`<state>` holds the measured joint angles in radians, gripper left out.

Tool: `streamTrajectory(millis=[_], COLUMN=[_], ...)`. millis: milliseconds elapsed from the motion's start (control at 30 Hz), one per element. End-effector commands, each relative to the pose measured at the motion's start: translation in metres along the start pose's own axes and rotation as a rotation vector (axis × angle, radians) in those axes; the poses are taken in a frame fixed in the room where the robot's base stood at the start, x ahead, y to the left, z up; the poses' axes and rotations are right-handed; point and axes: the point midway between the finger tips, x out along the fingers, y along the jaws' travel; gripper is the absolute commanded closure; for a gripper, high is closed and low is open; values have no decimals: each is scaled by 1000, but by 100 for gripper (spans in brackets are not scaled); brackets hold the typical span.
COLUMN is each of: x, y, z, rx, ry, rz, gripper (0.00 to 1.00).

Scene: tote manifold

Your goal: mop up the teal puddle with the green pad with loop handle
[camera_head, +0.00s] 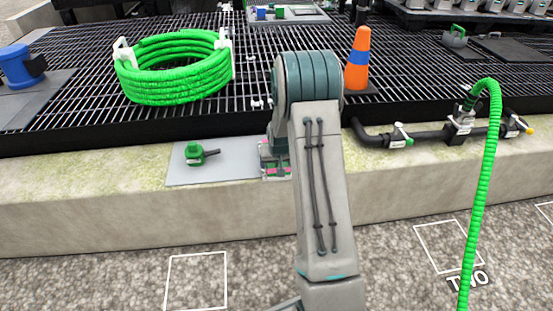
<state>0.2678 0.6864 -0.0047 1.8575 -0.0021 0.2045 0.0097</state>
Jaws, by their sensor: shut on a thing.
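My gripper (275,164) is low over the pale concrete ledge, just right of a flat grey plate and partly behind my arm. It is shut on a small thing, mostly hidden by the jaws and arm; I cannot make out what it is. A small grey-green block with a loop-like green top (455,36) stands on the grating at the far right, apart from my gripper. It may be the green pad with loop handle, but it is too small to be sure. I see no teal puddle; part of the ledge is hidden by my arm.
A green valve piece (195,154) sits on the grey plate (230,167). A coiled green hose (175,87) and an orange cone (358,62) stand on the black grating (90,110). A black pipe (425,136) and an upright green hose (482,190) are at right.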

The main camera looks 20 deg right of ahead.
Motion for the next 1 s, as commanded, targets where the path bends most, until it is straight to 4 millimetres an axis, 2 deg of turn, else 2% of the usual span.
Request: streamTrajectory(millis=[167, 600, 1000], x=[-2, -12, -14], y=[0, 0, 0], z=[5, 37, 39], rx=[0, 0, 0], ry=[1, 0, -3], rz=[0, 0, 0], gripper=[55, 55, 55])
